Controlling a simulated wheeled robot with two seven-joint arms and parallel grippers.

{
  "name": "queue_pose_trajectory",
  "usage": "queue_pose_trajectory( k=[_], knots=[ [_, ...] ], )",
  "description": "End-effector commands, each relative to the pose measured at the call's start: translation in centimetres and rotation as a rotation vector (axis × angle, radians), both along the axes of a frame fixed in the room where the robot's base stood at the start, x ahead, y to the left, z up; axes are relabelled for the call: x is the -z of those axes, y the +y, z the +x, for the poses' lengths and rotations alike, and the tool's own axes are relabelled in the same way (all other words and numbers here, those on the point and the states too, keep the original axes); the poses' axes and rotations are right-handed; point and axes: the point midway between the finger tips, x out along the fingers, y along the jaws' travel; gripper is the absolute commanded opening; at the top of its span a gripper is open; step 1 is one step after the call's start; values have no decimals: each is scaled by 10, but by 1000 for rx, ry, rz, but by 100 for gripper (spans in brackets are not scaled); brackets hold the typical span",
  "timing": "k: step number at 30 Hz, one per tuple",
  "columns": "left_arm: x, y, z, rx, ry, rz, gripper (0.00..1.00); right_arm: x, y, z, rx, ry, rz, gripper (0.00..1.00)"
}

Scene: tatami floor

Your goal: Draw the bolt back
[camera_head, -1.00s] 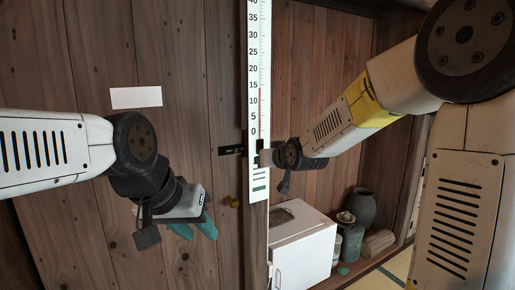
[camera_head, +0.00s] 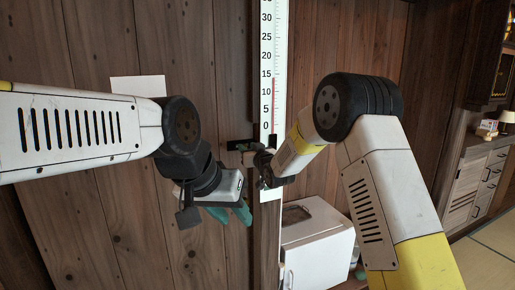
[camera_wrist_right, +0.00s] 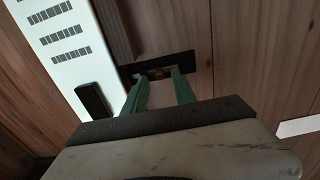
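The bolt's dark plate (camera_head: 238,146) lies across the door's edge at mid height, beside a wooden post. In the right wrist view, a small brass part of the bolt (camera_wrist_right: 157,73) shows on the black plate, between my right gripper's two green fingertips. My right gripper (camera_wrist_right: 160,77) looks open around it; contact is unclear. In the head view, the right fingertips are hidden behind the wrist. My left gripper (camera_head: 232,214) points at the door below the bolt, its green fingers apart. The door knob is hidden near those fingers.
A tall white scale (camera_head: 272,60) hangs on the post just right of the bolt. A white card (camera_head: 138,86) is on the door. A white box-like cabinet (camera_head: 318,250) stands low behind my right arm. A wooden cabinet (camera_head: 480,185) stands at the far right.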

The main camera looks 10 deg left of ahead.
Motion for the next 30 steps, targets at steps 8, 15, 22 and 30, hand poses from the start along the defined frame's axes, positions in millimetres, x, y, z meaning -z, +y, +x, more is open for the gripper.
queue_pose_trajectory(
  k=[8,15,22,30],
  knots=[
    [0,0,0,0,0,0,36,0,8,12,1,0,0,33],
    [0,0,0,0,0,0,36,0,7,12,1,1,-1,17],
    [0,0,0,0,0,0,36,0,7,12,1,1,-1,0],
    [0,0,0,0,0,0,36,0,7,12,1,1,-1,0]
  ],
)
